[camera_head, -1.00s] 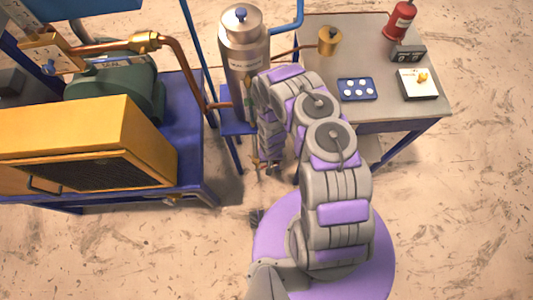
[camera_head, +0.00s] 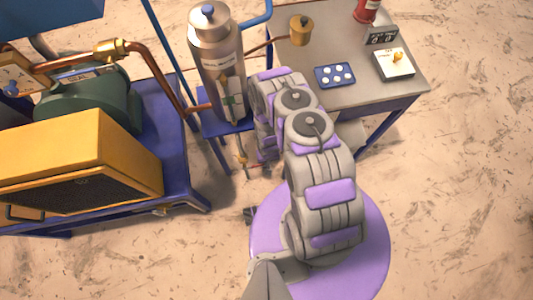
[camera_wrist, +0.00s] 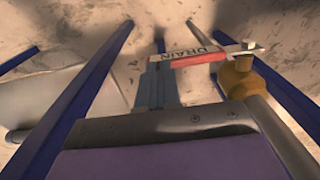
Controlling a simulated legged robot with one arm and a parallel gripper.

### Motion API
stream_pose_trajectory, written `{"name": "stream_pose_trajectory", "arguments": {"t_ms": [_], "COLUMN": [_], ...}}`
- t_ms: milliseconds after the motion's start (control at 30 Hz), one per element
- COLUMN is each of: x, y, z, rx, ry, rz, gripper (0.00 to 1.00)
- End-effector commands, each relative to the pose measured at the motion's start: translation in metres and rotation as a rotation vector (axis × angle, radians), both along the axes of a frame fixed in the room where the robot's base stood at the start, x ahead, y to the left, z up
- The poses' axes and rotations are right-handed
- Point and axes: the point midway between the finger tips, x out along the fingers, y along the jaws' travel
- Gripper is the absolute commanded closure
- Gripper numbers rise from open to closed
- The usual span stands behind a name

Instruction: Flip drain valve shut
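In the wrist view the drain valve has a brass body (camera_wrist: 240,80) and a lever with a red and white tag (camera_wrist: 195,57) reading DRAIN. The lever reaches left from above the body. A blue-grey finger-like part of my gripper (camera_wrist: 157,85) lies beside the tag's left end; whether it touches is unclear. The finger gap cannot be made out, so open or shut is unclear. In the head view small brass fittings (camera_head: 242,161) show below the silver tank (camera_head: 216,55), left of my arm. My gripper is mostly hidden there by the arm.
A blue stand (camera_head: 222,124) holds the tank. A blue bench (camera_head: 170,150) with a yellow box (camera_head: 80,160) and copper pipe (camera_head: 165,75) is at left. A grey table (camera_head: 350,40) with a blue tray (camera_head: 335,75) is at upper right. Blue legs (camera_wrist: 85,95) flank the valve.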

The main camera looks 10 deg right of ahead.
Motion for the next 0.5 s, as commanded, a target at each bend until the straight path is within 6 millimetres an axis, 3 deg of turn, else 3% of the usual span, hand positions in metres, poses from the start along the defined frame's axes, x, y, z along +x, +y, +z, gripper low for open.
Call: {"name": "stream_pose_trajectory", "arguments": {"t_ms": [500], "x": [0.001], "y": [-0.007], "z": [-0.017], "rx": [0.007], "ry": [0.001], "rz": [0.0], "gripper": [1.0]}}
